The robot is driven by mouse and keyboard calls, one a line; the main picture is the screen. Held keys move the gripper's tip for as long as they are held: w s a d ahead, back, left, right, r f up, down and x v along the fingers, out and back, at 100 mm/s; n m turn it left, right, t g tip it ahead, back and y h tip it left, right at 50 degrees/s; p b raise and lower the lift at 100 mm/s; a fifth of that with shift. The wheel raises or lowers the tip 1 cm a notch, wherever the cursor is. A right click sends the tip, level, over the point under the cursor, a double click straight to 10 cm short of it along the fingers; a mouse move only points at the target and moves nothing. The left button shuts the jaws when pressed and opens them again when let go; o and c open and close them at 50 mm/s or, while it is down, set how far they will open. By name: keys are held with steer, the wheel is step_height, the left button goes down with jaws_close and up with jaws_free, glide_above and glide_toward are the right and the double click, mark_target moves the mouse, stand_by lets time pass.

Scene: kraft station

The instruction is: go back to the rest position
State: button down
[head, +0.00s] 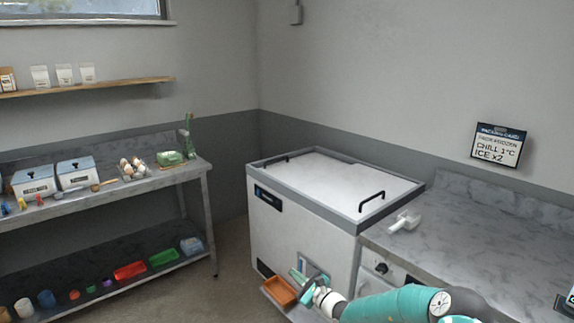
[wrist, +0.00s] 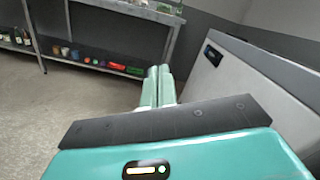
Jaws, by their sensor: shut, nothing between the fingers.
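My gripper (wrist: 158,72) is shut and empty in the wrist view, its two teal fingers pressed together and pointing toward the metal shelf bench. In the head view my teal arm reaches in from the lower right, in front of the white chest freezer (head: 292,232). The gripper end there is small and partly hidden by the arm, near an orange tray (head: 279,291) low at the freezer's front. The freezer's lid is closed. In the wrist view the freezer side (wrist: 262,85) stands to the right of the fingers, apart from them.
A metal bench (head: 110,203) at the left holds white boxes, eggs and a green item, with coloured containers on its lower shelf. A marble counter (head: 462,235) with a white scoop (head: 405,221) stands at the right. Bare floor (wrist: 70,110) lies left of the fingers.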

steer(key=s+a+r+n+g+h, duration=0.1)
steer(key=s+a+r+n+g, duration=0.2)
steer(key=s+r+n+g, duration=0.45)
steer(key=s+a+r+n+g+h, duration=0.1)
steer(key=s+a+r+n+g, duration=0.25)
steer(key=s+r+n, duration=0.75)
steer(key=s+d+r+n+t+h, duration=0.1)
steer(key=s+d+r+h, duration=0.1)
steer(key=s+d, duration=0.4)
steer(key=s+d+r+n+h, duration=0.1)
steer(key=s+d+r+h, duration=0.2)
steer(key=s, duration=1)
steer(key=s+d+r+n+t+h, duration=0.1)
steer(key=s+d+r+h, duration=0.1)
steer(key=s+d+h, duration=0.3)
steer(key=s+d, duration=0.4)
steer(key=d, duration=0.1)
steer(key=shift+s+r+t+h, duration=0.15)
steer(key=shift+s+t+h, duration=0.15)
